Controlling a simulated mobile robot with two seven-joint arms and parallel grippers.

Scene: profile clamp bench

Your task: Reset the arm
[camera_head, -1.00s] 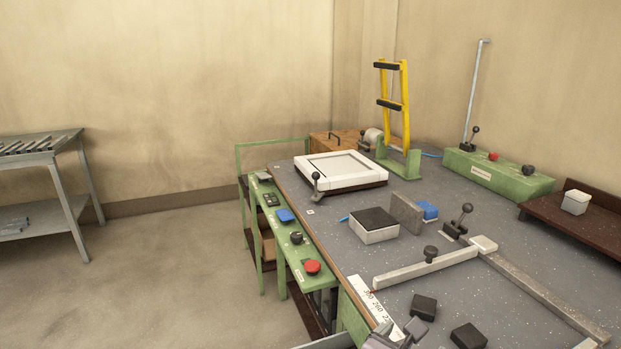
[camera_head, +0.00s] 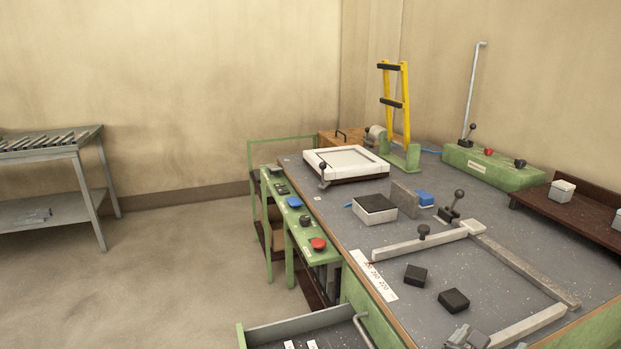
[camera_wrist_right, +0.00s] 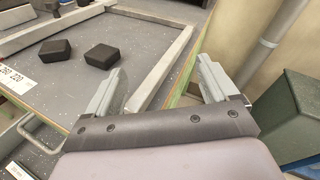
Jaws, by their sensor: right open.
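My right gripper (camera_head: 468,338) shows at the bottom edge of the head view, at the near side of the clamp bench (camera_head: 400,285). In the right wrist view, my right gripper (camera_wrist_right: 160,68) has its two fingers spread apart with nothing held between them. A light metal profile (camera_wrist_right: 160,68) lies on the bench beyond the fingers. Two black blocks (camera_head: 415,275) (camera_head: 453,300) lie on the bench, apart from the gripper; they also show at upper left in the wrist view (camera_wrist_right: 55,50). My left gripper is in neither current view.
An open drawer (camera_head: 262,338) juts out at the bench's near left. A green button panel (camera_head: 297,215) runs along the left side. Metal profiles (camera_head: 520,265), a white frame (camera_head: 345,152), a yellow upright frame (camera_head: 406,105) and a brown tray (camera_head: 590,223) occupy the bench.

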